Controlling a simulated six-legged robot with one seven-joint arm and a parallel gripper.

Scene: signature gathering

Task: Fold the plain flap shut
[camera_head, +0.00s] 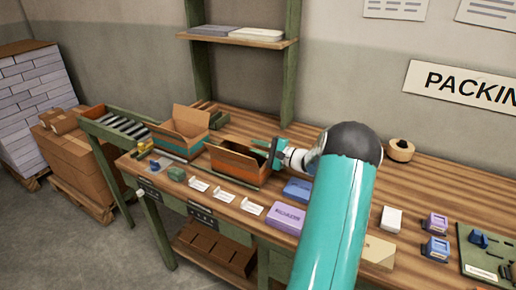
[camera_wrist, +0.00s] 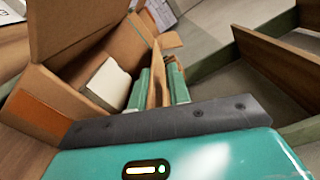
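A brown cardboard box (camera_head: 238,174) with an orange and teal band stands open on the bench. In the wrist view, the open box (camera_wrist: 120,45) holds a white block (camera_wrist: 108,84). One wide brown flap (camera_wrist: 75,25) stands up at the upper left. A narrow plain brown flap (camera_wrist: 155,75) stands between the two teal fingers of my gripper (camera_wrist: 158,88). In the head view, my gripper (camera_head: 277,153) is at the box's right side. I cannot tell whether both fingers press on the flap.
A second open box (camera_head: 180,135) stands to the left, beside a roller conveyor (camera_head: 115,122). White cards (camera_head: 225,197), a purple box (camera_head: 287,217) and a blue box (camera_head: 298,190) lie along the front. A tape roll (camera_head: 400,150) is behind my arm. A shelf post (camera_head: 291,70) rises behind.

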